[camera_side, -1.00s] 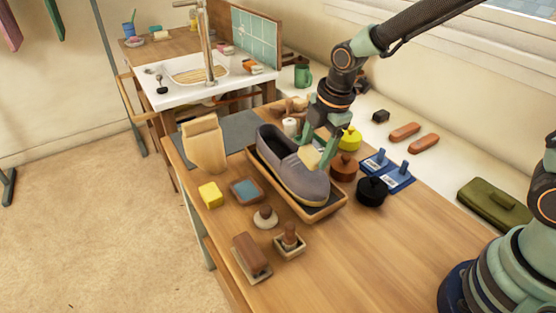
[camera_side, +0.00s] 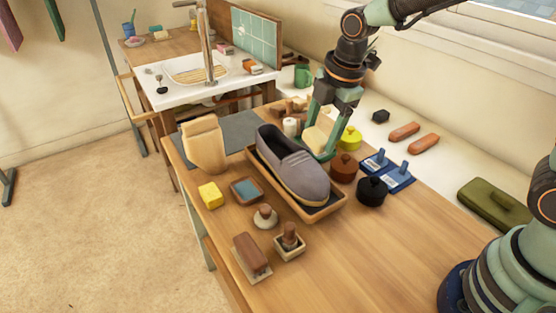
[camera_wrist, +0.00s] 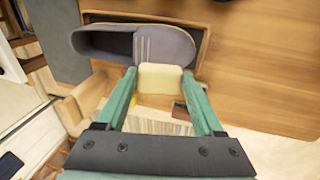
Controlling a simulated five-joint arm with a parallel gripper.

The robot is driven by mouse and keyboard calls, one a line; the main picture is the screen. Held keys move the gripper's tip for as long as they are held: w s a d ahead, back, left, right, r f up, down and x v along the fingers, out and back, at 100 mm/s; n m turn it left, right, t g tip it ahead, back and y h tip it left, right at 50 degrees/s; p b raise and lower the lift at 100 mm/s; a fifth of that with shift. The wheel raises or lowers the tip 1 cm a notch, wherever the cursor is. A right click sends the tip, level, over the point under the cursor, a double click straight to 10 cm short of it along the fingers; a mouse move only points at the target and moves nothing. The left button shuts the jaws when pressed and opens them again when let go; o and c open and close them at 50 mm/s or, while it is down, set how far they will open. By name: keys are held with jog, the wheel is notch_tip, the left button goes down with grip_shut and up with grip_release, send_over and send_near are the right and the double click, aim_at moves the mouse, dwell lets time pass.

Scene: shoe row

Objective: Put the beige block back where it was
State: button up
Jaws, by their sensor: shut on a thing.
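The beige block (camera_side: 315,138) is pale and rounded. My gripper (camera_side: 318,148) is shut on it, and holds it just behind the grey shoe (camera_side: 294,165), on the wall side. In the wrist view the block (camera_wrist: 160,78) sits between the green fingertips of my gripper (camera_wrist: 160,84), against the near side of the shoe (camera_wrist: 165,42) in the picture. I cannot tell whether block and shoe touch. The shoe lies in a wooden tray (camera_side: 318,213) on the table. The fingers partly cover the block in the side view.
Close by stand a yellow pot (camera_side: 350,138), a brown lidded pot (camera_side: 343,168) and a black lidded pot (camera_side: 372,191). A yellow block (camera_side: 210,195) and several brushes stand at the front left. The table's right front is clear.

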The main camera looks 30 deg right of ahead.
grip_shut()
jog(key=shift+w+a, duration=0.1)
